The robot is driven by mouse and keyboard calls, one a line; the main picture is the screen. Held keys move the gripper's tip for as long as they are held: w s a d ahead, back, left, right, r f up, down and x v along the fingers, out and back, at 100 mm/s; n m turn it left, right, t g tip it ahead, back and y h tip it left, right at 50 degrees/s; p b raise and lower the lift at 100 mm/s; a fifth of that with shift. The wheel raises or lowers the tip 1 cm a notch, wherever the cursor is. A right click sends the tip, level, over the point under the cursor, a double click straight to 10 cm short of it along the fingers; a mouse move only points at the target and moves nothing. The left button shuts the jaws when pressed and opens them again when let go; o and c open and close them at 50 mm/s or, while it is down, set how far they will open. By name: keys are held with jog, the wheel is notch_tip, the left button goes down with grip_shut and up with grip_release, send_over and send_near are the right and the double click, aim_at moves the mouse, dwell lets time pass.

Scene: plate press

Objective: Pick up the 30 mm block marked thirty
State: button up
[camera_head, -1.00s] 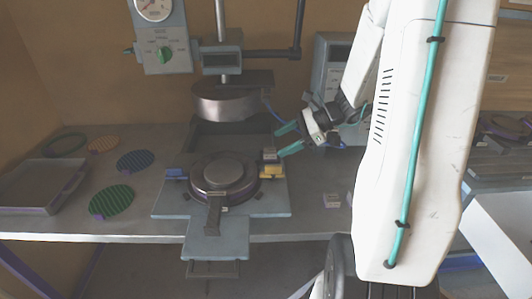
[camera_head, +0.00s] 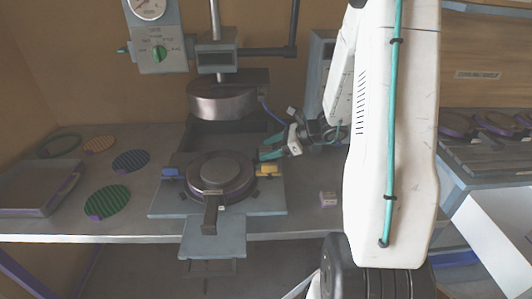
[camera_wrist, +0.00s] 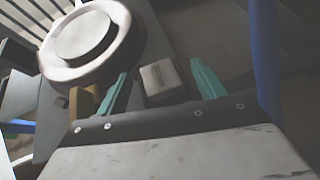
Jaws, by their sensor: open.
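A small pale grey block (camera_head: 328,199) stands on the table to the right of the press base in the head view. In the wrist view a small grey block (camera_wrist: 160,77) with a faint dark marking on top shows between the two teal fingers; it looks like the same block, but the marking is too blurred to read. My gripper (camera_head: 272,152) is open, over the right side of the press, left of and behind the block in the head view. In the wrist view my gripper (camera_wrist: 160,70) has nothing held between its fingers.
The press has a round plate (camera_head: 220,173) on its base, a raised ram (camera_head: 221,102) above, and a yellow piece (camera_head: 268,170) at its right. A grey tray (camera_head: 35,202) and several coloured discs lie at the left. The table right of the base is mostly clear.

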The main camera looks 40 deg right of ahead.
jog(key=c, duration=1.3)
jog(key=shift+o, duration=0.2)
jog(key=shift+r, duration=0.15)
